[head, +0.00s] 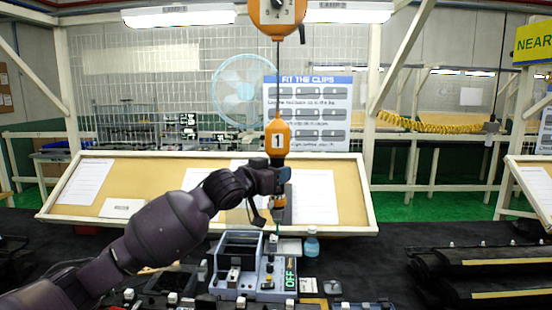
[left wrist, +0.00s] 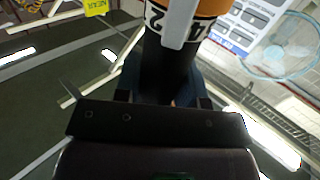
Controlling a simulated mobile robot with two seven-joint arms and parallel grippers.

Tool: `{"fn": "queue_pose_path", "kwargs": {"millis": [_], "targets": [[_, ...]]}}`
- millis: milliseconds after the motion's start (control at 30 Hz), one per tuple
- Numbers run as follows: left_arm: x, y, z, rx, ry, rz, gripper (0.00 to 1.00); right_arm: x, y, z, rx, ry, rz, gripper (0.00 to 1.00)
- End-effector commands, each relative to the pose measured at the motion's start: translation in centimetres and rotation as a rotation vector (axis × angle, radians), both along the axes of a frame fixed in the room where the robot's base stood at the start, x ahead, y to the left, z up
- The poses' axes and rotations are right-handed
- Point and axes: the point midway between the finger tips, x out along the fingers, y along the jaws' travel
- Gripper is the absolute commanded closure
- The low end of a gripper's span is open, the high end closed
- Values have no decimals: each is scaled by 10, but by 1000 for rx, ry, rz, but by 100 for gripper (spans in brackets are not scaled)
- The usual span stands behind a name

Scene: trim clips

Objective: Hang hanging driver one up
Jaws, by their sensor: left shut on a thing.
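Hanging driver one (head: 278,137) is an orange and black tool marked "1". It hangs upright on a cord below an orange balancer (head: 277,12) at the top of the head view. My left gripper (head: 279,181) is shut around its dark body, below the orange part with the number. In the left wrist view the driver's dark body (left wrist: 166,65) stands between the fingers of my left gripper (left wrist: 165,97), with a black, white and orange banded part above. My right gripper is not in view.
Below the driver stands a grey fixture (head: 236,282) with an "OFF" panel, beside a blue bottle (head: 311,242). A tilted board with papers (head: 90,212) is behind. Black trim parts (head: 480,262) lie at right on the dark table.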

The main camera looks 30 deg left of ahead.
Motion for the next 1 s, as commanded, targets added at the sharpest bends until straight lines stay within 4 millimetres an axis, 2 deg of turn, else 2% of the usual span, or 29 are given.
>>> {"fn": "queue_pose_path", "kwargs": {"millis": [133, 167, 333, 533, 733, 1000], "targets": [[0, 0, 0, 0, 0, 0, 100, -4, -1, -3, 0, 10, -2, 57], [0, 0, 0, 0, 0, 0, 59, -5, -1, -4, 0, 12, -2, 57], [0, 0, 0, 0, 0, 0, 33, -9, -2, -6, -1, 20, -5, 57], [0, 0, -2, 0, 4, 0, 32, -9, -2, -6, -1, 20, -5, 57], [0, 0, -1, -1, 2, 0, 1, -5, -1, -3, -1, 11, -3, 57], [0, 0, -1, 0, 1, 0, 0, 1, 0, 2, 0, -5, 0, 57]]}}
